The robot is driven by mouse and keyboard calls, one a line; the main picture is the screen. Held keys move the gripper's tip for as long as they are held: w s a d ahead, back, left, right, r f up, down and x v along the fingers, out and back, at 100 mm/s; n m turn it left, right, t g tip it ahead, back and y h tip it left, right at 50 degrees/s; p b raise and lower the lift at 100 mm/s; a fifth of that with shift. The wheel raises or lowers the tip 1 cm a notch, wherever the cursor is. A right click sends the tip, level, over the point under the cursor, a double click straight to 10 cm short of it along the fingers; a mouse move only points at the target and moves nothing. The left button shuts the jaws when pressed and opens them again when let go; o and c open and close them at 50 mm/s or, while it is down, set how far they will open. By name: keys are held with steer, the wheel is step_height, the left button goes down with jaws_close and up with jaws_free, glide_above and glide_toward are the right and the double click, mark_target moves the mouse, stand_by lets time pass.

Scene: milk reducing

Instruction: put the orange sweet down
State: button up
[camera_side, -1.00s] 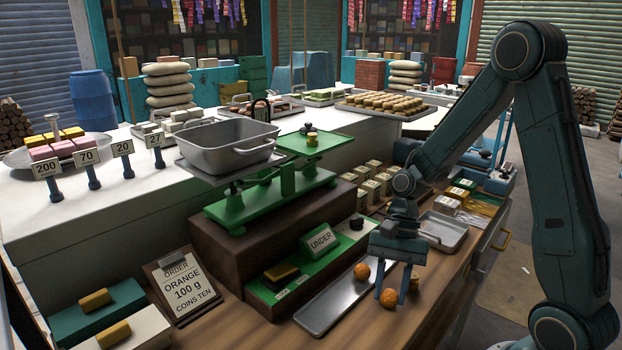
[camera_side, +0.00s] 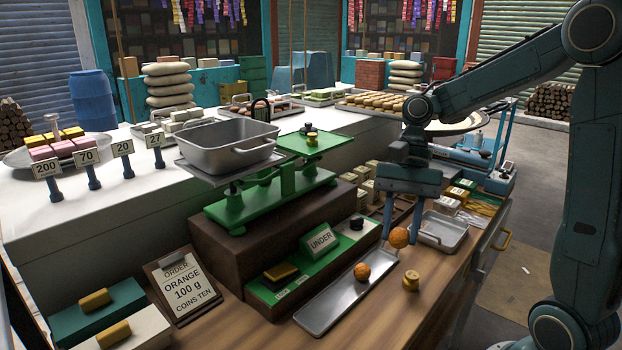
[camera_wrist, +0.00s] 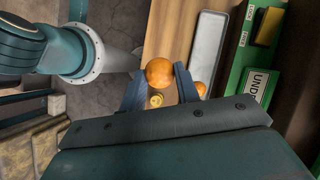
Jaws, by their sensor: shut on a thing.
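My gripper (camera_side: 401,236) is shut on an orange sweet (camera_side: 399,238), a round ball held between its two blue fingers. The sweet is in the air above the wooden counter, near the right end of the long metal tray. In the wrist view the held sweet (camera_wrist: 159,71) sits between the fingertips. A second orange sweet (camera_side: 362,271) rests on the long metal tray (camera_side: 325,306); it also shows in the wrist view (camera_wrist: 201,88), partly hidden by a finger.
A small brass weight (camera_side: 411,280) stands on the wooden counter below my gripper. A green board with an UNDER sign (camera_side: 320,240) lies left of the tray. A green balance scale (camera_side: 270,195) with a grey pan (camera_side: 218,145) stands behind. A smaller metal tray (camera_side: 443,232) lies to the right.

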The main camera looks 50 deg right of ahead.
steer(key=shift+r, duration=2.8)
steer(key=w+d+f+n, duration=0.1)
steer(key=w+d+f, duration=0.1)
steer(key=d+f, duration=0.3)
steer(key=w+d+f+n+g+h, duration=0.1)
steer(key=d+f, duration=0.4)
steer(key=d, duration=0.8)
steer(key=w+d+f+n+g, duration=0.1)
steer(key=w+d+f+n, duration=0.2)
steer(key=d, duration=0.6)
steer(key=shift+w+d+f+h, duration=0.15)
steer(key=shift+d+f+h, duration=0.05)
steer(key=shift+f, duration=0.5)
steer(key=shift+w+d+f+h, duration=0.1)
steer(key=shift+d+f+h, duration=0.1)
steer(key=shift+f, duration=0.45)
steer(key=shift+a+r, duration=0.1)
steer(key=shift+a, duration=0.05)
